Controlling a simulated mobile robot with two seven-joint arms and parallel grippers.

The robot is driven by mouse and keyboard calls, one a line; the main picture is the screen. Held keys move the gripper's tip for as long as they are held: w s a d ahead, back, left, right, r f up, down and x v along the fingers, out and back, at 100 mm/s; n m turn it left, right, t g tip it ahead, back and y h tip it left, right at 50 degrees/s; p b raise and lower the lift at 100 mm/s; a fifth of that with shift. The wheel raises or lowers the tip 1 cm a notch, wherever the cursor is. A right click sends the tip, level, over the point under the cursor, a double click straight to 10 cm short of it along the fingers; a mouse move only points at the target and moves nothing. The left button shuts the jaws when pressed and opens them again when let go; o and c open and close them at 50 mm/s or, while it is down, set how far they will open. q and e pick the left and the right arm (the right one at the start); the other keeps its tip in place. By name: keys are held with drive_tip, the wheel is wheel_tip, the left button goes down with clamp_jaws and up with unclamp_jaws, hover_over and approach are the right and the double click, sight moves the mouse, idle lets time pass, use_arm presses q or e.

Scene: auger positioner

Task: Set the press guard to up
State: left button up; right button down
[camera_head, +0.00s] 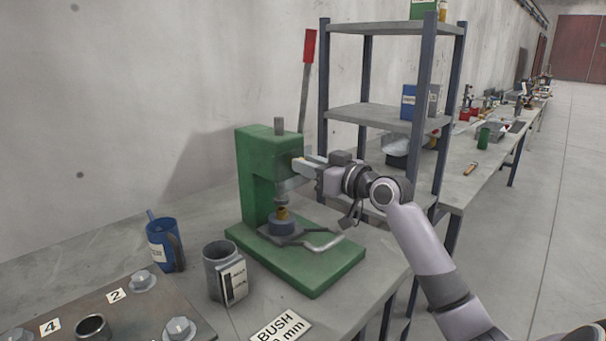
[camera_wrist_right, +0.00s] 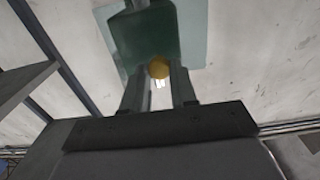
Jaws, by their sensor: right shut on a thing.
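The green press (camera_head: 257,180) stands on its green base plate on the bench, with its grey ram and a dark round piece below it. A clear, pale panel that looks like the press guard (camera_wrist_right: 195,18) shows in the wrist view; in the head view it is faint in front of the ram, and its exact position is hard to tell. My right gripper (camera_head: 302,165) is at the front of the press head, shut on a small yellow knob (camera_wrist_right: 158,67). The knob sits between the fingertips. My left gripper is not in view.
A red-handled lever (camera_head: 309,46) rises behind the press. A bent metal handle (camera_head: 322,242) lies over the base. A blue mug (camera_head: 165,246) and a grey cup (camera_head: 218,272) stand to the left. A shelf rack (camera_head: 375,115) stands close behind my right arm.

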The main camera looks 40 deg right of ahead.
drive_tip(key=shift+r, duration=0.35)
drive_tip(key=shift+d+r, duration=0.1)
drive_tip(key=c, duration=0.9)
unclamp_jaws()
drive_tip(key=shift+f, duration=0.2)
drive_tip(key=shift+s+d+b, duration=0.2)
drive_tip(key=shift+s+b, duration=0.85)
drive_tip(key=shift+s, duration=2.5)
